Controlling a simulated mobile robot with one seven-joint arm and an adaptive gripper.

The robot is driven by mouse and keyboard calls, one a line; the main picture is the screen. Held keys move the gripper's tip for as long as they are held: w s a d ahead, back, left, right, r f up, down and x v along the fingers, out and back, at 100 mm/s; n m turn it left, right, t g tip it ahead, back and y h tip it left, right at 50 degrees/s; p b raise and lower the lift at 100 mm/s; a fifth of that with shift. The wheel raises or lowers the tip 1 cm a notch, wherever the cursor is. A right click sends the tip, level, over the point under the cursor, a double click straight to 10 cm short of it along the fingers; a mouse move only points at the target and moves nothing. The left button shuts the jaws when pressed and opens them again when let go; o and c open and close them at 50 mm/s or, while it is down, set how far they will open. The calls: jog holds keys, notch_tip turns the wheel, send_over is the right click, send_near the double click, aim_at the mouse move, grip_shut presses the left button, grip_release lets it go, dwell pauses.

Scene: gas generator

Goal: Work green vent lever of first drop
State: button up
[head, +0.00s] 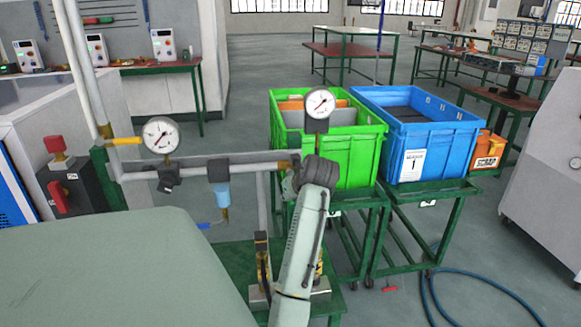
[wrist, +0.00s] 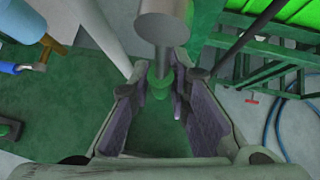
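A small green piece (wrist: 160,86), which looks like the green vent lever, shows in the wrist view just below the end of a grey cylinder (wrist: 165,22). My gripper (wrist: 158,98) is open, with one finger on either side of the green piece. I cannot tell whether either finger touches it. In the head view my arm covers the right end of the grey pipe (head: 245,168), and the green lever is hidden there. The pipe carries two gauges, the left one (head: 160,134) and the right one (head: 319,103).
A yellow lever (head: 124,141) is at the pipe's left end. A blue-bowled filter (head: 221,195) hangs from the pipe, with a blue lever (head: 204,226) below. Green (head: 350,150) and blue (head: 430,145) crates stand on carts behind. A blue hose (head: 480,275) lies on the floor at right.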

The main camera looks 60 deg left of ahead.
jog(key=o, duration=0.4)
jog(key=shift+c, duration=0.2)
jog(key=v, duration=1.2)
